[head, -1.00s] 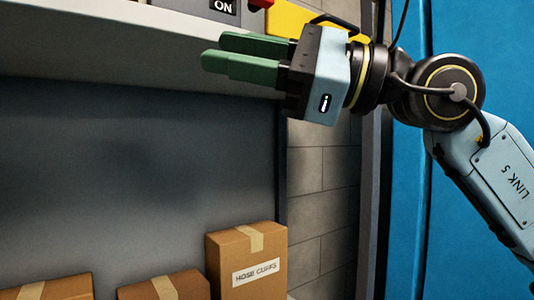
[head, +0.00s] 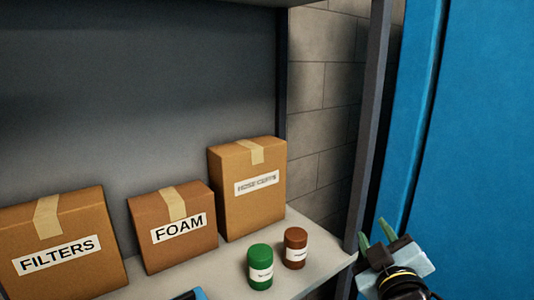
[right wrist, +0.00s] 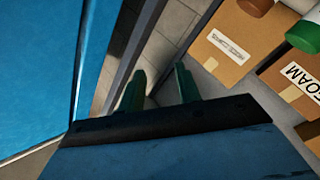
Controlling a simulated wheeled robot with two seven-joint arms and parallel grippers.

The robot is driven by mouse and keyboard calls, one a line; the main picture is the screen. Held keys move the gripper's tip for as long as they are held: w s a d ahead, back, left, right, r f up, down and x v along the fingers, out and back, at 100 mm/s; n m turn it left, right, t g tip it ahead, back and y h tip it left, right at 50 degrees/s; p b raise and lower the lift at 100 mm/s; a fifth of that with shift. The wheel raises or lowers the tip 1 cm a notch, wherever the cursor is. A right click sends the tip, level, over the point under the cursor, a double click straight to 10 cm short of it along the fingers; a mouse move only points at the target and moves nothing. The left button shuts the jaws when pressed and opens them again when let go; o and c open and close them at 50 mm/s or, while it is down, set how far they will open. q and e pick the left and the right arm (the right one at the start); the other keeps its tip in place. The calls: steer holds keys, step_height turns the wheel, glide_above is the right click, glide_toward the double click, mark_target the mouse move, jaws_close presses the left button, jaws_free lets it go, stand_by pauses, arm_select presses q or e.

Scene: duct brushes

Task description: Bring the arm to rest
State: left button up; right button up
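My right gripper (head: 376,231) is at the lower right of the head view, in front of the shelf's right upright post. Its two green fingers point up and away from me. In the right wrist view the fingers (right wrist: 158,88) stand apart with a gap between them, and I see nothing held in that gap. The gripper is beside the shelf, to the right of the boxes and jars. My left gripper is not in view.
On the shelf (head: 222,275) stand boxes labelled FILTERS (head: 62,225), FOAM (head: 172,250) and hose clips (head: 247,215). A green jar (head: 260,282) and a brown jar (head: 295,264) stand near the front edge. A blue panel (head: 480,130) fills the right side.

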steer(key=s+d+f+m+g, duration=0.25)
steer(key=s+f+g, duration=0.3)
steer(key=f, duration=0.65)
steer(key=s+f+m+g+y, duration=0.1)
steer(key=s+f+m+g, duration=0.1)
steer(key=s+f+g, duration=0.65)
steer(key=s+f+m+g, duration=0.15)
steer(key=s+f, duration=0.45)
steer(key=s, duration=0.7)
steer(key=s+f+b, duration=0.2)
steer(key=s+f, duration=0.1)
steer(key=f, duration=2.6)
steer(key=s+d+f+g+b, duration=0.1)
steer(key=s+d+f, duration=0.1)
steer(key=s+f, duration=1.2)
steer(key=shift+s+f+g+b, duration=0.35)
steer(key=shift+s+f, duration=0.05)
steer(key=shift+s, duration=0.4)
steer(key=shift+d, duration=0.1)
